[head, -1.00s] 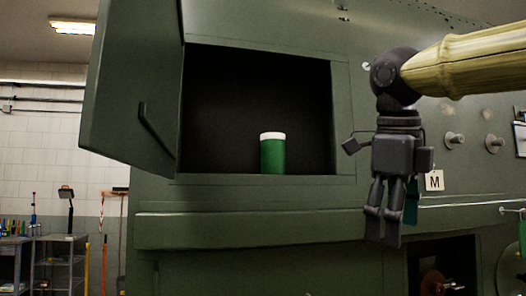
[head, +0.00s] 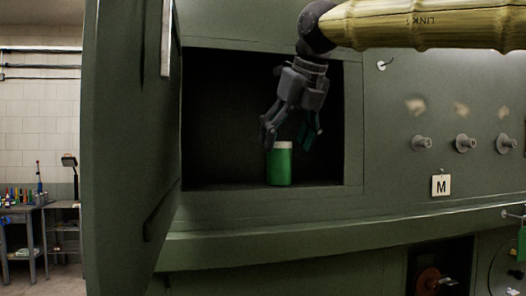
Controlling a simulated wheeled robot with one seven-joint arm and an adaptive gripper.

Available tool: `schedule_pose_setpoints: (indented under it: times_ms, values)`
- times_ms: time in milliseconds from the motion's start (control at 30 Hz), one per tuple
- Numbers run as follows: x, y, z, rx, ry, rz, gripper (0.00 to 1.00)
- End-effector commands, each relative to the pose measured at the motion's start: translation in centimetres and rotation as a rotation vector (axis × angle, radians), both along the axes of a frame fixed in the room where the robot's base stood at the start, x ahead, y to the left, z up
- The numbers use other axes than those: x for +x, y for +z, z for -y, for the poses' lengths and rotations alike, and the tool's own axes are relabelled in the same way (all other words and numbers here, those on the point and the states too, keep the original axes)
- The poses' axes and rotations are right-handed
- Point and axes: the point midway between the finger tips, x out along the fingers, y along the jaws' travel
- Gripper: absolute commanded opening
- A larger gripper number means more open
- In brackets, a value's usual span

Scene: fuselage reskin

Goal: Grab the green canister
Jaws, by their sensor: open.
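The green canister (head: 279,167) with a white top stands upright on the floor of the open recess (head: 225,150) in the green fuselage panel. My gripper (head: 292,137) is open, pointing down at the mouth of the recess. One finger overlaps the upper left of the canister in the picture, and the other is to its upper right. I cannot tell whether a finger touches it or how far in front of it the fingers are. The canister's top edge is partly covered by the gripper.
The hatch door (head: 130,140) stands open at the left of the recess. A ledge (head: 330,232) runs below it. Several round knobs (head: 465,143) and an M label (head: 440,185) are on the panel at right. A workbench (head: 22,220) with tools is far left.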

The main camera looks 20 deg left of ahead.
Motion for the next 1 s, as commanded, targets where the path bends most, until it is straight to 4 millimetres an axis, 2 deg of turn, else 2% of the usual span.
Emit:
schedule_pose_setpoints:
  times_ms: [433, 700, 1000]
  values:
    - [1.2, -2.6, -1.6, 0.003, -0.007, 0.0, 0.73]
    - [2.1, -5.6, -3.1, 0.003, -0.006, 0.0, 0.73]
    - [2.3, -6.3, -3.3, 0.004, -0.006, 0.0, 0.73]
